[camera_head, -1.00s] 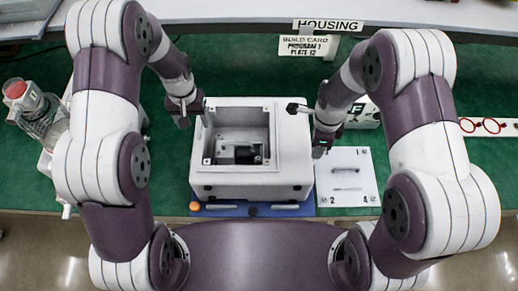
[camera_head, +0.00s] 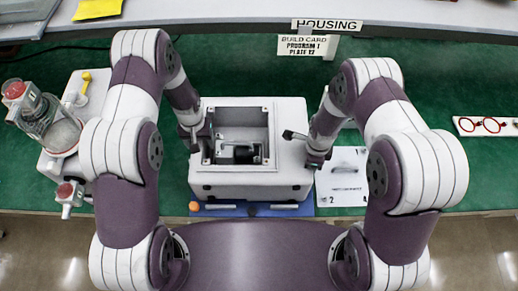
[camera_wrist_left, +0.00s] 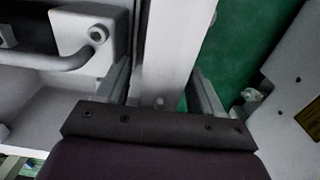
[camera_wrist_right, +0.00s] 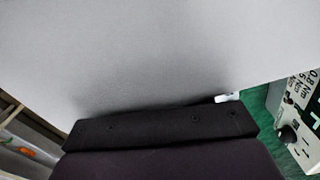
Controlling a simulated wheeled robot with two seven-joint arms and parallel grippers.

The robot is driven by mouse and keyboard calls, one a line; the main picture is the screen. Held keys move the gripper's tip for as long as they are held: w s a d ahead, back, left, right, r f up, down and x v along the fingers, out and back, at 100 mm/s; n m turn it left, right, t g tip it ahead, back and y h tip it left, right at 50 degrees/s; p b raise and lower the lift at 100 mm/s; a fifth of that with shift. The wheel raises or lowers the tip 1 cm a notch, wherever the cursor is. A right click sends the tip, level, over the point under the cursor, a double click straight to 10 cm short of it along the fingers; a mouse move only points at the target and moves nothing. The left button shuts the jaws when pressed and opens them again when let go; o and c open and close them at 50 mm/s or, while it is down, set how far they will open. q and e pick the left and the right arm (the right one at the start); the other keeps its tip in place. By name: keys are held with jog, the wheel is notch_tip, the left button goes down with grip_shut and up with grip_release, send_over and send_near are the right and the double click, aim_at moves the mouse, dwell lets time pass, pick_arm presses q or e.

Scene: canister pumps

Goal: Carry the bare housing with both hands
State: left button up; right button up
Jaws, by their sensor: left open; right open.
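The bare housing (camera_head: 292,130) is a light grey box with an open rectangular cavity, a dark part inside. It stands on a blue mat (camera_head: 308,210) at the table's front. My left gripper (camera_head: 197,138) is at the housing's left wall. In the left wrist view its open fingers (camera_wrist_left: 162,88) lie on either side of that wall (camera_wrist_left: 178,45), with a gap on the right. My right gripper (camera_head: 316,158) is open, close beside the housing's right side. In the right wrist view a plain grey surface (camera_wrist_right: 150,50) fills most of the picture and its fingertips are hidden.
A white numbered plate (camera_head: 340,185) lies right of the housing. A white card with red rings (camera_head: 487,126) lies far right. Signs (camera_head: 308,46) hang at the back shelf. Green table behind the housing is clear.

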pick_arm(q)
jog(key=c, duration=0.9)
pick_arm(e)
grip_shut()
pick_arm(q)
grip_shut()
